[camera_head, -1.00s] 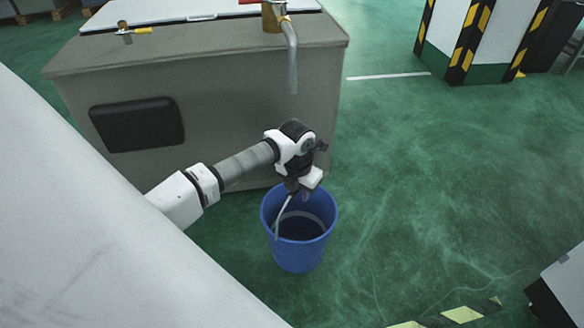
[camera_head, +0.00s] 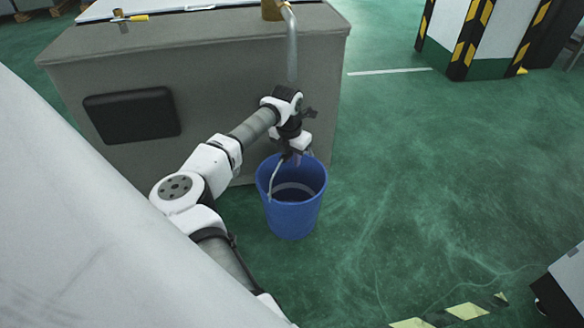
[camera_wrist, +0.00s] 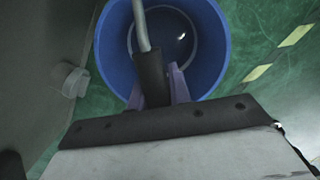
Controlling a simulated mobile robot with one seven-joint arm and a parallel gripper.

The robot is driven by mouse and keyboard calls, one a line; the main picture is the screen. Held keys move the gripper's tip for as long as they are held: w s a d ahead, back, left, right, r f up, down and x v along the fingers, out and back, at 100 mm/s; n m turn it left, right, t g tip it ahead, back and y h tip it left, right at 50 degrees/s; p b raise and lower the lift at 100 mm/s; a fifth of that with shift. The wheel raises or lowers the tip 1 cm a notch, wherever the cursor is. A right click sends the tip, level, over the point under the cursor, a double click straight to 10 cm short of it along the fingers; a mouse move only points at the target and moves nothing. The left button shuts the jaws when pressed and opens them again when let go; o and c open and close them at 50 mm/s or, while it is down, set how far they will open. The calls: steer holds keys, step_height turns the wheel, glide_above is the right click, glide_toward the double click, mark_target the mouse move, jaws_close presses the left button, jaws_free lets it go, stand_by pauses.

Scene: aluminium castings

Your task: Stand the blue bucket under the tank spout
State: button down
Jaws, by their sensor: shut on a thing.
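The blue bucket (camera_head: 292,218) hangs upright or stands just in front of the grey tank (camera_head: 225,85); I cannot tell if its base touches the floor. The tank spout (camera_head: 291,48) is a bent grey pipe that points down, above and behind the bucket in the head view. My gripper (camera_head: 290,155) is over the bucket's rim, shut on the handle. In the wrist view the bucket (camera_wrist: 215,50) is open and looks empty, and the handle's dark grip (camera_wrist: 150,75) sits between the purple fingertips (camera_wrist: 164,88).
A black panel (camera_head: 131,115) is on the tank's front. A pale round fitting (camera_wrist: 70,80) juts out low beside the bucket in the wrist view. A striped pillar (camera_head: 480,35) stands back right.

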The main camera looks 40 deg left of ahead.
step_height(320, 180, down, 5)
steer(key=b, duration=0.3)
steer(key=shift+w+a+f, duration=0.1)
steer(key=shift+w+a, duration=0.05)
steer(key=c, duration=1.7)
jaws_free()
steer(key=shift+f, duration=0.2)
steer(key=o, duration=0.4)
